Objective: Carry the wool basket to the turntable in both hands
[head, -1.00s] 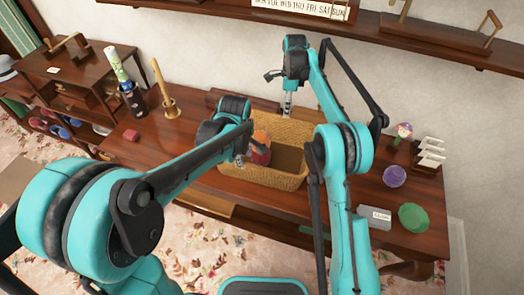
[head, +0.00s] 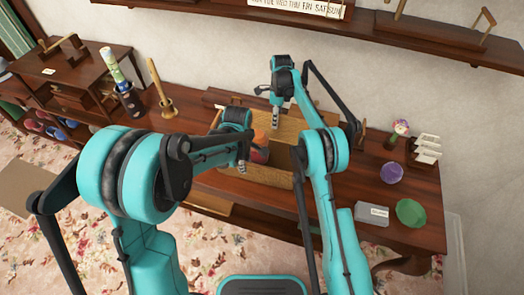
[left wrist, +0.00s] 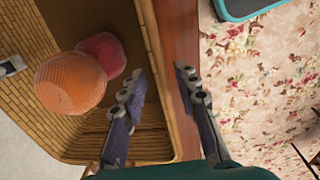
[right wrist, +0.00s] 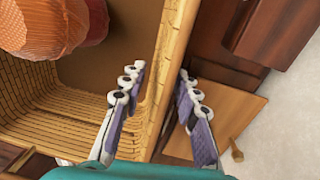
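The wool basket (head: 287,122) is a tan woven rectangular basket on the wooden desk. It holds an orange wool ball (left wrist: 70,82) and a red one (left wrist: 103,54). My left gripper (head: 243,168) is at the near wall. In the left wrist view its fingers (left wrist: 160,85) are apart, one inside the basket and one outside. My right gripper (head: 276,122) is at the far wall. In the right wrist view its fingers (right wrist: 161,92) are apart on either side of the rim. My arms hide parts of the basket. I cannot make out a turntable.
A shelf (head: 430,45) runs above.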

